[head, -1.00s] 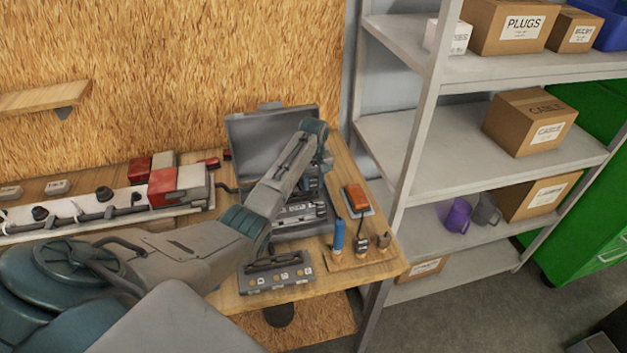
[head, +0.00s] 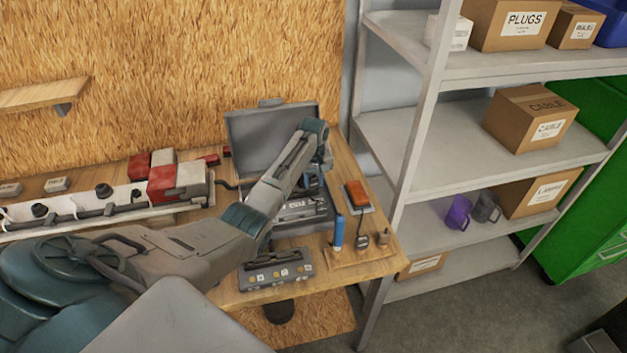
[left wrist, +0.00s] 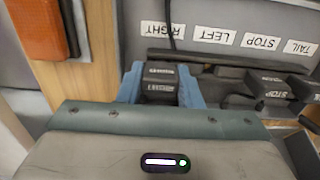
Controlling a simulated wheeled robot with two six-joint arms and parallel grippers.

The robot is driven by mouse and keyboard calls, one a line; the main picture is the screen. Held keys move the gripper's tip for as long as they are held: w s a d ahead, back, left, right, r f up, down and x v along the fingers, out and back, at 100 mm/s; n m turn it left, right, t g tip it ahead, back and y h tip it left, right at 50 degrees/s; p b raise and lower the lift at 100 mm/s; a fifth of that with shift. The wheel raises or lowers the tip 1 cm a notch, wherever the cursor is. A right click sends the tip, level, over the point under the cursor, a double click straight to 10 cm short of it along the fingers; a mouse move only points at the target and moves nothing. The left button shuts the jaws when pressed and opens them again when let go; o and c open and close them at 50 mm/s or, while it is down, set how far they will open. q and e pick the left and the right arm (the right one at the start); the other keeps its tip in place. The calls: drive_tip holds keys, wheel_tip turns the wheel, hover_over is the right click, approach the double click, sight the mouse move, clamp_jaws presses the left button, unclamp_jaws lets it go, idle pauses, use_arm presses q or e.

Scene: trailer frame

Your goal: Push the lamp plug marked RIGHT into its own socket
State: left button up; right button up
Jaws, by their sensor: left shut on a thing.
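My left gripper (head: 312,186) reaches down into the open grey case (head: 262,140) on the bench. In the left wrist view its blue fingers (left wrist: 160,88) are shut on a black plug (left wrist: 160,80) with small white markings that are too small to read surely. An upside-down row of labels lies beyond the fingers. The RIGHT label (left wrist: 162,30) is nearly in line with the held plug, and a thin dark cable crosses it. Other black plugs (left wrist: 270,83) lie to the right, one marked STOP. Whether the held plug is in a socket cannot be told. My right gripper is not in view.
An orange lamp (head: 356,194) lies right of the case; it also shows in the left wrist view (left wrist: 38,28). A wooden tool block (head: 350,258) and a grey button panel (head: 275,276) are in front. The light bar (head: 120,200) is left, and metal shelves (head: 420,130) stand right.

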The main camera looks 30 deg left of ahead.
use_arm(q)
drive_tip(key=shift+f, duration=0.15)
drive_tip(key=o, duration=1.4)
drive_tip(key=shift+s, duration=0.1)
drive_tip(key=shift+r, duration=0.2)
drive_tip(key=shift+w+r, duration=0.25)
drive_tip(key=shift+r, duration=0.55)
drive_tip(key=shift+s+r, duration=0.2)
drive_tip(key=shift+r, duration=2.35)
drive_tip(key=shift+f, duration=0.15)
